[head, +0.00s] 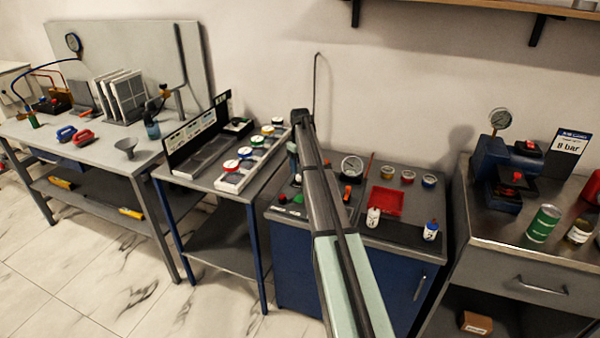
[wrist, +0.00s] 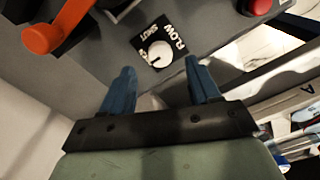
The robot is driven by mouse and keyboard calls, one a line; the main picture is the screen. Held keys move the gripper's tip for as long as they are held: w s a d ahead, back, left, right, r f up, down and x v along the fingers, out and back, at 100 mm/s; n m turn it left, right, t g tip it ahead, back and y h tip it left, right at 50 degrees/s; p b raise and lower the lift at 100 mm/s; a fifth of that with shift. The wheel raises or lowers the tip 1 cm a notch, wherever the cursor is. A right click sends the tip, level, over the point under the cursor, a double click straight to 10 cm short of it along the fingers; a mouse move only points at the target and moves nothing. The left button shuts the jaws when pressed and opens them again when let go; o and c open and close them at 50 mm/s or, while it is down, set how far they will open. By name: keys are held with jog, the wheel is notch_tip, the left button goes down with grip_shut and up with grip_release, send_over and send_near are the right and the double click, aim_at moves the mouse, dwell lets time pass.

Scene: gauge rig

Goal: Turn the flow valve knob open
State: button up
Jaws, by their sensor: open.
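The flow valve knob (wrist: 160,51) is a small round white knob on a black label plate in the wrist view. The plate reads FLOW along its right side and SHUT near its top; other lettering by the knob is too small to read. My gripper (wrist: 160,66) is open, with its two blue fingers below and on either side of the knob. No contact with the knob is visible. In the head view my arm crosses the blue cabinet bench, and I cannot make out the knob or the fingertips there.
An orange-handled lever (wrist: 42,38) is at the wrist view's upper left, and a red button (wrist: 260,6) at its upper right. In the head view a round gauge (head: 352,167), red tray (head: 386,202) and white bottle (head: 373,218) stand right of my arm.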

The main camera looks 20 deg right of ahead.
aim_at(300, 176)
notch_tip(300, 176, up, 9)
jog(key=shift+r, duration=0.15)
dwell(0.6)
